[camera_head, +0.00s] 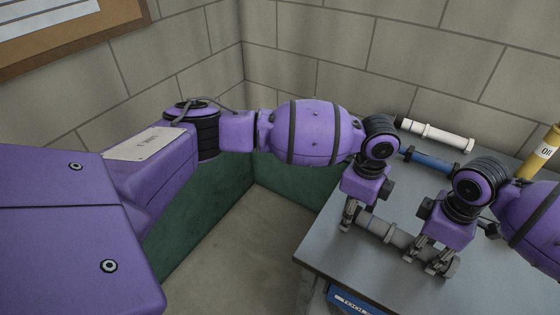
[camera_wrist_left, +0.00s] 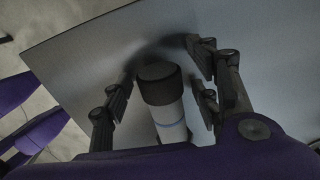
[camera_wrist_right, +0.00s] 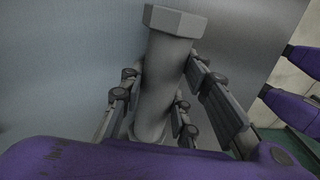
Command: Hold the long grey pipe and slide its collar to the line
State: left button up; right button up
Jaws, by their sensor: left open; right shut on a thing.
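The long grey pipe (camera_head: 382,229) lies along the table's near left side, with a ring-like collar (camera_head: 391,232) visible between my grippers. My left gripper (camera_head: 348,216) is open, its fingers on either side of the pipe's far end. In the left wrist view a dark round piece (camera_wrist_left: 160,84) sits on the pale pipe, and a blue line (camera_wrist_left: 172,129) rings the pipe; I cannot tell whether the dark piece is an end cap. My right gripper (camera_head: 430,261) is shut on the pipe near its other end, where a hexagonal head (camera_wrist_right: 175,20) shows in the right wrist view.
A white pipe (camera_head: 435,134) and a blue pipe (camera_head: 430,161) lie at the back of the grey table (camera_head: 338,262). A blue labelled item (camera_head: 350,300) sits at the front edge. Block walls close off the back.

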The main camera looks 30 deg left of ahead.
aim_at(373, 218)
pick_arm(q)
jog(key=c, duration=1.1)
jog(key=shift+d+r, duration=0.1)
jog(key=shift+s+d+r, duration=0.1)
jog(key=shift+s+d, duration=0.05)
jog(key=shift+d, duration=2.2)
jog(key=o, duration=1.1)
